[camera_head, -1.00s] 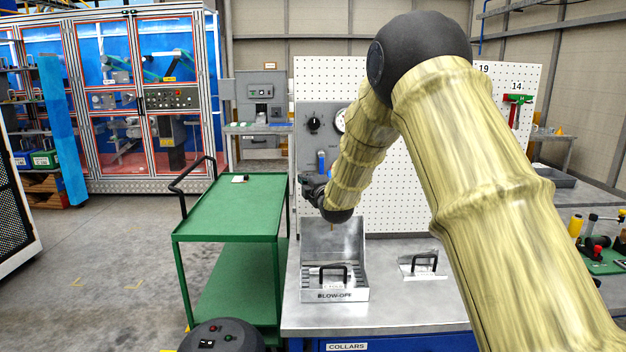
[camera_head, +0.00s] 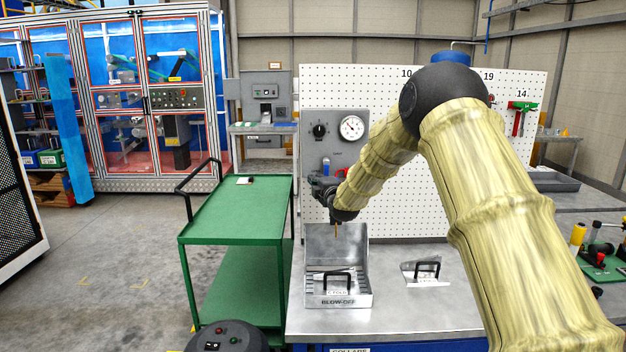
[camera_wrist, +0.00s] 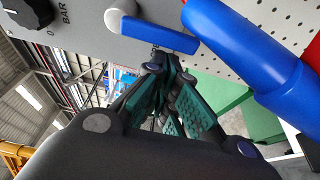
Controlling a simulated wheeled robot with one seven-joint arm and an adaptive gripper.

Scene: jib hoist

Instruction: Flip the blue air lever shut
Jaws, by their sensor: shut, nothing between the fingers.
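The blue air lever (camera_head: 326,165) is on the grey panel (camera_head: 334,122), below the knob and gauge, and looks roughly upright in the head view. In the wrist view the blue lever (camera_wrist: 160,34) runs from a pale round hub on the panel. My gripper (camera_head: 320,188) is just below the lever in the head view. In the wrist view my gripper (camera_wrist: 155,66) is shut and empty, its tips close to the lever's free end. I cannot tell whether they touch it.
A large blue rounded part (camera_wrist: 250,58) with red beside it is close on the right in the wrist view. A BLOW-OFF tray (camera_head: 338,301) stands on the bench below my gripper. A green cart (camera_head: 240,205) is at the left. Pegboard (camera_head: 400,205) backs the bench.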

